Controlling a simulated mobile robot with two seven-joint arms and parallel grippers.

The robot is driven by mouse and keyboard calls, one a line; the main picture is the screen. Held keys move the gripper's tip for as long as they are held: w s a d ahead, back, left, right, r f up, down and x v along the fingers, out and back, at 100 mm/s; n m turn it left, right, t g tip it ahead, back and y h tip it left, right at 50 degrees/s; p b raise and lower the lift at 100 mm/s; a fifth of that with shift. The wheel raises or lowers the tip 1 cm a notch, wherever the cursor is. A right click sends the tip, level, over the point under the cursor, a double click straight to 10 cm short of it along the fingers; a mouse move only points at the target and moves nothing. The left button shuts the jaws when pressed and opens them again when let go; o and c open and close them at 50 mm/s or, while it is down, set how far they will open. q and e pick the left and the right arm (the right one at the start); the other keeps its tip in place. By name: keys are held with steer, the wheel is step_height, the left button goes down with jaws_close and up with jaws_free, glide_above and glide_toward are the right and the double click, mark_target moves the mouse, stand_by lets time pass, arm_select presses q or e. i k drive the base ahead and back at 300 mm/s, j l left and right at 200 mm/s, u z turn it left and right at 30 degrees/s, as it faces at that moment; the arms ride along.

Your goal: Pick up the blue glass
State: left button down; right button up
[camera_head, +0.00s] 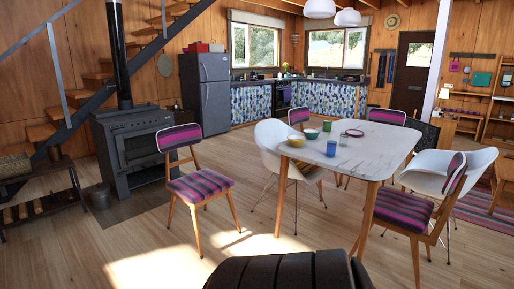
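A small blue glass (331,148) stands upright on the pale table (372,154), close to its near edge. A second bluish glass (343,140) stands just behind it to the right. A green glass (327,126) stands farther back. A yellow bowl (297,141) and a pale bowl (311,134) are on the left part of the tabletop. A reddish-rimmed dish (355,132) lies to the right of the glasses. Neither of my grippers shows in the head view.
A striped chair (201,187) stands left of the table, and another (412,211) at its near right. White chairs (273,138) (432,172) flank it. A dark padded thing (282,271) fills the bottom middle. Wooden floor (165,240) is clear at front left, before the stove (130,143).

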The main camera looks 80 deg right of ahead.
mark_target(332, 146)
steer(key=z, duration=3.25)
